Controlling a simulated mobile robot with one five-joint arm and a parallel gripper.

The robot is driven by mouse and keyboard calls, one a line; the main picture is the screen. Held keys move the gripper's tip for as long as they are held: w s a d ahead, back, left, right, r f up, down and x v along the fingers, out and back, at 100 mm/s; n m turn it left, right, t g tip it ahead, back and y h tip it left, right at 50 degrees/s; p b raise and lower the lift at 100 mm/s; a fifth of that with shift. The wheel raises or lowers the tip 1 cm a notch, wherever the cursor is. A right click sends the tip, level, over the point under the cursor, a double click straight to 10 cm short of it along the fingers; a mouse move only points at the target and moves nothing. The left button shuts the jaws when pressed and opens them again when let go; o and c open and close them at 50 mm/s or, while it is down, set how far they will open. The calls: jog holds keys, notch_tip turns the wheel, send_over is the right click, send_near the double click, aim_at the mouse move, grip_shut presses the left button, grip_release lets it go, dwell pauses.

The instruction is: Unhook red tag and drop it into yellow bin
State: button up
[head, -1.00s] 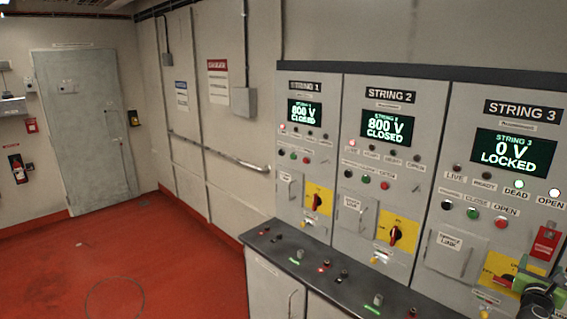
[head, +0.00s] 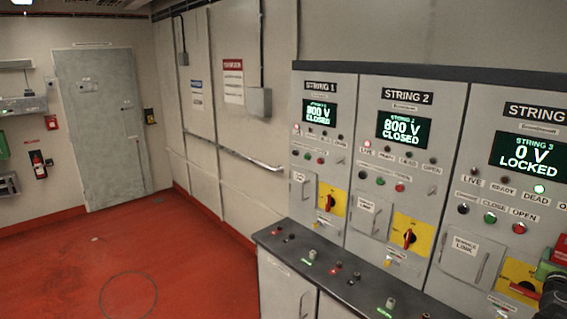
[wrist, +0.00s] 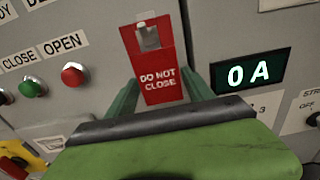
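The red tag (wrist: 160,82), lettered "DO NOT CLOSE", hangs on the panel face in the wrist view. A silvery hook (wrist: 148,38) shows through the opening at its top. My green gripper (wrist: 161,85) has its two fingers apart, one on each side of the tag's lower half, with what look like narrow gaps. Firm contact cannot be made out. In the head view the tag (head: 561,246) is cut off by the right edge, with my gripper just below it. No yellow bin is in view.
The String 3 cabinet (head: 457,125) carries buttons and a rotary switch (head: 524,287) on a yellow plate close to my gripper. A dark-topped console (head: 330,270) runs below the cabinets. Open red floor (head: 110,255) lies to the left, before a grey door (head: 100,130).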

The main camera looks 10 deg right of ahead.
jog(key=c, duration=1.1)
jog(key=shift+o, duration=0.2)
jog(key=shift+s+r+p, duration=0.1)
jog(key=shift+r+p, duration=0.45)
jog(key=v, duration=0.9)
dwell(0.7)
